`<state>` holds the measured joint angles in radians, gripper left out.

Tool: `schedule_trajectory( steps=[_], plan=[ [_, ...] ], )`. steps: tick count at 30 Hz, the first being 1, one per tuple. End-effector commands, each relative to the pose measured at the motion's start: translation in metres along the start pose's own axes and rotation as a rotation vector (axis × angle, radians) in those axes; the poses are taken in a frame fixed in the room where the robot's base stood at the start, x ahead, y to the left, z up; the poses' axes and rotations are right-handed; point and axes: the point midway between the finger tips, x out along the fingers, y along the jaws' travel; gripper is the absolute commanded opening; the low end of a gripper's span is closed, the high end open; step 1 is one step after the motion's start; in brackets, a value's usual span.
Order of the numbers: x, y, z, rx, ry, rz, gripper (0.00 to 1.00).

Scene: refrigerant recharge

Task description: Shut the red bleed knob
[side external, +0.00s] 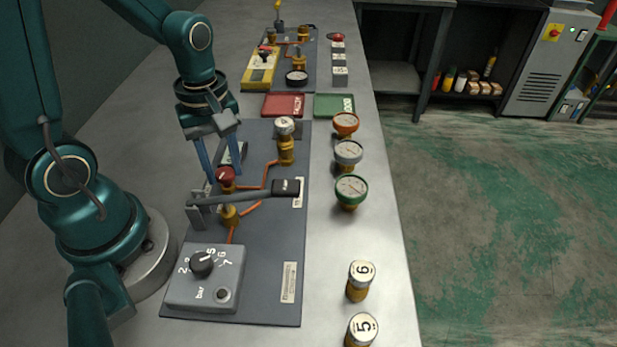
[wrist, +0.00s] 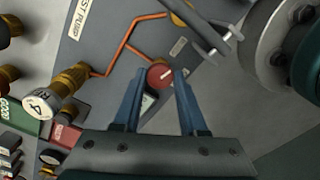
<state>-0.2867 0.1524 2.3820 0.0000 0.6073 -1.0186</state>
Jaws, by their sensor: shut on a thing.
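The red bleed knob (side external: 226,173) sits on a brass fitting on the grey panel, beside the copper pipes. It also shows in the wrist view (wrist: 160,76) with a pale line across its top. My gripper (side external: 225,181) points down at the knob, with one blue finger on each side of it. In the wrist view, the fingertips (wrist: 160,73) flank the knob and are shut on it. The fingers hide little of its top; the exact contact faces are not clear.
A long lever with a black grip (side external: 286,187) lies just in front of the knob. A cylinder marked 4 (side external: 284,126) stands behind it to the right. A dial box (side external: 205,278) is at the front. Several gauges (side external: 350,190) stand to the right.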

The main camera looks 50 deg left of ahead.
Motion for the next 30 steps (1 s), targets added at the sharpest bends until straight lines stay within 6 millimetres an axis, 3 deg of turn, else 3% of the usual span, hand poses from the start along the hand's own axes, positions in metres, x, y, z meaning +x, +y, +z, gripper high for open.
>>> schedule_trajectory(
  steps=[30],
  plan=[
    [-0.0007,0.0000,0.0000,0.957,0.000,0.000,0.00]
  ],
)
